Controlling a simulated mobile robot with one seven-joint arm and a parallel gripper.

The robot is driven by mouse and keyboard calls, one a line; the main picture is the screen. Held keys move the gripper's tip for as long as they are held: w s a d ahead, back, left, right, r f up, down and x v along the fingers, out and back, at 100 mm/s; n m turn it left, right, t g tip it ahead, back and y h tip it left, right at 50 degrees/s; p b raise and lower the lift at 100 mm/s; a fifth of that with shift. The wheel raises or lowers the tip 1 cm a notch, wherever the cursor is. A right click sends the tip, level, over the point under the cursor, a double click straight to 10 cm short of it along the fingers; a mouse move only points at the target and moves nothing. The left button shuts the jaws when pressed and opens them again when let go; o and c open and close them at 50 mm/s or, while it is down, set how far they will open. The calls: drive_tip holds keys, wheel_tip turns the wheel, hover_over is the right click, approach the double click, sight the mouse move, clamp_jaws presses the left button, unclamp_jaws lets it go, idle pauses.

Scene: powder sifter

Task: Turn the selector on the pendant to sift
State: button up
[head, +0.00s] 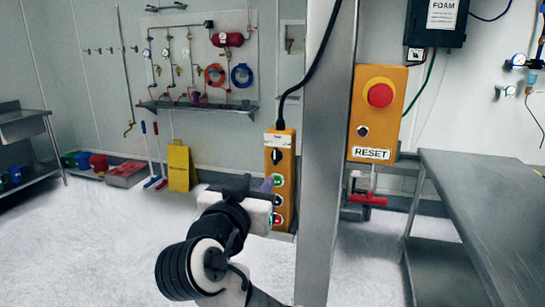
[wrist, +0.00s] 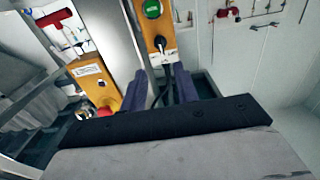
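The pendant (head: 270,145) is a tall yellow box hanging from a black cable, left of the steel post in the head view. Its black selector (head: 277,157) is near the top, above a column of round buttons; my gripper hides part of the lower pendant. My gripper (head: 268,186) is in front of and below the selector. In the wrist view the pendant (wrist: 150,27) appears upside down, with the selector (wrist: 159,43) just beyond the gap between my purple fingers.
A steel post (head: 325,170) stands close right of the pendant. A yellow RESET box (head: 388,108) with a red button is mounted on it. A steel table (head: 490,200) stands at right.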

sight(274, 158)
drive_tip(key=p+x, duration=0.2)
drive_tip(key=x, duration=0.7)
drive_tip(key=shift+w+d+p, duration=0.1)
drive_tip(key=shift+w+p, duration=0.25)
drive_tip(key=shift+w+d, duration=0.2)
drive_tip(key=shift+w, duration=0.45)
drive_tip(key=c, duration=0.7)
drive_tip(key=shift+o, duration=0.2)
drive_tip(key=shift+f+n, duration=0.15)
drive_tip(key=shift+n, duration=0.15)
drive_tip(key=shift+a+n+b, duration=0.1)
drive_tip(key=shift+n+b, duration=0.7)
drive_tip(key=n+b, duration=0.1)
drive_tip(key=n, duration=0.5)
drive_tip(key=shift+n, duration=0.4)
